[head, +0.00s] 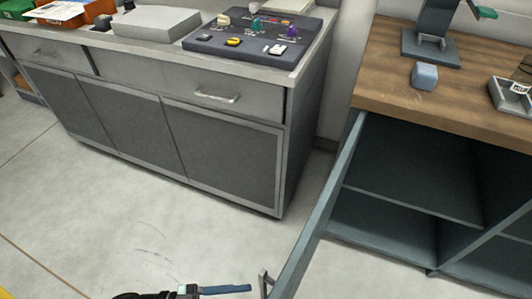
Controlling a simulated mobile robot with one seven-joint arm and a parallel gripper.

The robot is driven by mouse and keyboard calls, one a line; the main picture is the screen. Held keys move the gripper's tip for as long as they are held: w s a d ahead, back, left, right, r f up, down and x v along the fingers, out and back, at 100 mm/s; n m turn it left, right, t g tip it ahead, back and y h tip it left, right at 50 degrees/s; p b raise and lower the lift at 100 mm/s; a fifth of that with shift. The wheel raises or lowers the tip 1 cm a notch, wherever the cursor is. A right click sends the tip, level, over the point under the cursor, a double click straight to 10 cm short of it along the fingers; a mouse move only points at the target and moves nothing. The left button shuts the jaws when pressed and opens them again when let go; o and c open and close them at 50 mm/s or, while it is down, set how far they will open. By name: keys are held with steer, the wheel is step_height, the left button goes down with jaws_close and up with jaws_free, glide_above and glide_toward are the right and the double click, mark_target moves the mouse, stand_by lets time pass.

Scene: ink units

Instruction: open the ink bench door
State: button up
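A bench with a wooden top (450,85) and a blue-grey cabinet below stands at the right. Its door (322,215) is swung wide open toward me and shows nearly edge-on. The shelves (410,190) inside the cabinet are exposed and look empty. A metal handle (265,282) sticks out from the door's left face near the bottom edge of the view. My gripper (228,290) is at the bottom edge, just left of the handle. A blue finger points right toward it, with a small gap showing. The rest of the gripper is cut off, so its opening is hidden.
A grey cabinet (225,145) with closed fronts stands left of the open door, with a dark tray of small coloured items (255,40) on top. A blue-grey block (424,75) and a stand (430,45) sit on the wooden top. Bare floor (150,215) lies between.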

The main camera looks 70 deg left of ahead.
steer(key=shift+s+a, duration=0.2)
steer(key=shift+s, duration=0.75)
steer(key=shift+s+a, duration=0.15)
steer(key=shift+s, duration=0.8)
